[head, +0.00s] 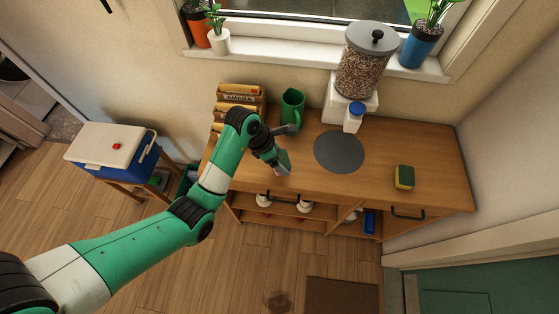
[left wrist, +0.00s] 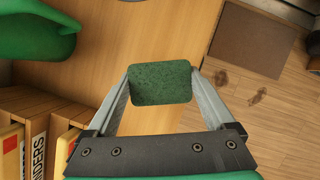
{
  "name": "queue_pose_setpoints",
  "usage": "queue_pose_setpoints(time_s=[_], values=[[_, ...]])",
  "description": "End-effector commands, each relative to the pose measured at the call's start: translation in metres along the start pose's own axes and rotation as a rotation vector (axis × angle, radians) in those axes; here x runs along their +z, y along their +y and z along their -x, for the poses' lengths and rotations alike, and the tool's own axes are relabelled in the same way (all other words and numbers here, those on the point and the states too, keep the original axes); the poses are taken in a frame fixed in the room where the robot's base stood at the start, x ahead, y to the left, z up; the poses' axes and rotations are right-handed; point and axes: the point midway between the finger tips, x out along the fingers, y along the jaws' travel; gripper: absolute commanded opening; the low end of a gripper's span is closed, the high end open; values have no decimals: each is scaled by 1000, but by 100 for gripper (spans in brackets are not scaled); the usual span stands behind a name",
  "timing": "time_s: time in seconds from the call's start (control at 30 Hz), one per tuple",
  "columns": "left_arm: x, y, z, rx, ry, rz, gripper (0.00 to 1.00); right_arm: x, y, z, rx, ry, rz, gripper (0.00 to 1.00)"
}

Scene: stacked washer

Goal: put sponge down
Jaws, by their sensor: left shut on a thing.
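My left gripper (head: 284,168) is over the front part of the wooden counter (head: 440,185), to the left of the round grey mat (head: 339,151). In the left wrist view its two fingers are shut on a sponge (left wrist: 160,83), whose green face shows between them. In the head view the held sponge is mostly hidden, and I cannot tell whether it touches the counter. A second sponge (head: 404,177), yellow and green, lies on the counter at the right. My right gripper is not in view.
A cooler (head: 112,147) is at the left. The counter between the grey mat and second sponge is clear.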

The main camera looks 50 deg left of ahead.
Motion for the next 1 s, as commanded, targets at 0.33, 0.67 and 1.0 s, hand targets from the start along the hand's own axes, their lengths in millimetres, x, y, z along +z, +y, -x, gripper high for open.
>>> queue_pose_setpoints(time_s=[0.33,0.67,1.0], values=[[-15,2,-41,-2,0,-2,43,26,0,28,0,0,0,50],[-15,2,-41,-2,1,-2,43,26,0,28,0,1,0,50],[-14,2,-39,-2,1,-2,100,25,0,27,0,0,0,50]])
